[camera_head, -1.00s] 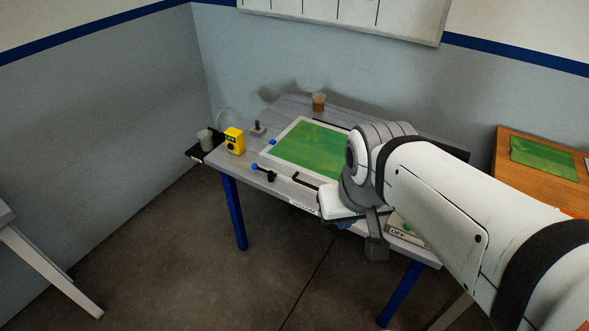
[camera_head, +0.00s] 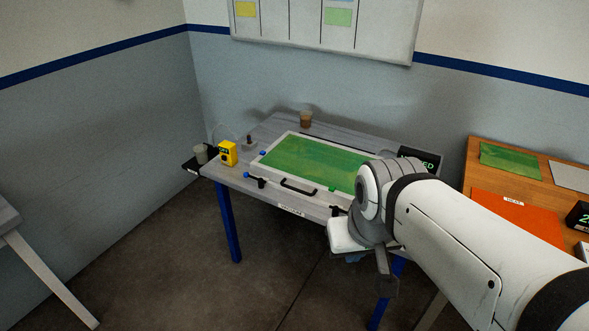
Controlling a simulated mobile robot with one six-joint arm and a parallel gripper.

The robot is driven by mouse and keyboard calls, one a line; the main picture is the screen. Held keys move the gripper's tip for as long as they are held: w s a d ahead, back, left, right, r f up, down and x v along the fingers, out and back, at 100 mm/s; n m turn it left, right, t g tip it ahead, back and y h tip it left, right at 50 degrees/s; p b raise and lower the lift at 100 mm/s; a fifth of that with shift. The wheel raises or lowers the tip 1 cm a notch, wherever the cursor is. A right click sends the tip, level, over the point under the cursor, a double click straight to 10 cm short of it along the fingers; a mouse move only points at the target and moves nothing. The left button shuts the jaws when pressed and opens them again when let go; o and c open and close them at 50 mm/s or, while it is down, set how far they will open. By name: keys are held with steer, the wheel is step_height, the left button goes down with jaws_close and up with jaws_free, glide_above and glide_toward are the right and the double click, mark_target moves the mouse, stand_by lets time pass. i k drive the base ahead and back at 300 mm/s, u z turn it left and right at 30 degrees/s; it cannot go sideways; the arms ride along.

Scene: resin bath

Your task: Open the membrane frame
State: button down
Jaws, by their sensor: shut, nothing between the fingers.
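The membrane frame (camera_head: 277,146) is a pale rectangular frame around a green sheet. It lies flat and closed on the grey table, with a black bar handle (camera_head: 299,187) along its front edge. A black clamp (camera_head: 258,182) with a blue knob (camera_head: 246,175) sits at the front left, and another dark clamp (camera_head: 338,210) at the front right. My gripper (camera_head: 386,287) is shut and empty, low in front of the table's right part and apart from the handle. My wrist hides much of it and the frame's right end.
A yellow box (camera_head: 228,154), a grey cup (camera_head: 200,153) on a side shelf and a brown cup (camera_head: 306,119) stand around the frame. A dark display (camera_head: 421,160) is behind my wrist. An orange table (camera_head: 470,158) stands at right. The floor in front is clear.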

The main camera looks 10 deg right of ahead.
mark_target(307, 164)
steer(key=i, duration=0.85)
steer(key=u, duration=2.5)
steer(key=k, duration=1.2)
steer(key=z, duration=0.95)
steer(key=i, duration=0.3)
steer(key=u, duration=0.1)
